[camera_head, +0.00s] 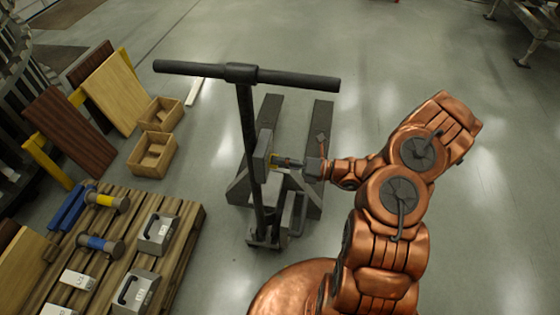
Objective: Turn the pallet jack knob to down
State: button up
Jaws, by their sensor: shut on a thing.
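A dark grey pallet jack (238,191) stands on the floor in the middle of the view, with its upright handle post and a black T-bar (200,70) on top. A small housing (262,152) sits behind the post, with a yellow spot (273,160) on its right side, where the knob seems to be. My gripper (279,161) reaches in from the right, level, with its fingertips at that spot. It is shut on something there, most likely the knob. The knob's shape and its pointing direction are too small and too covered to tell.
A wooden pallet (190,232) with grey weights (158,233) and hammer-like tools stands at the lower left. Wooden crates (153,153) and leaning boards (117,95) are at the left.

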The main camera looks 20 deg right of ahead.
jog(key=o, duration=1.1)
jog(key=shift+o, duration=0.2)
jog(key=shift+d, duration=0.1)
jog(key=v, duration=1.2)
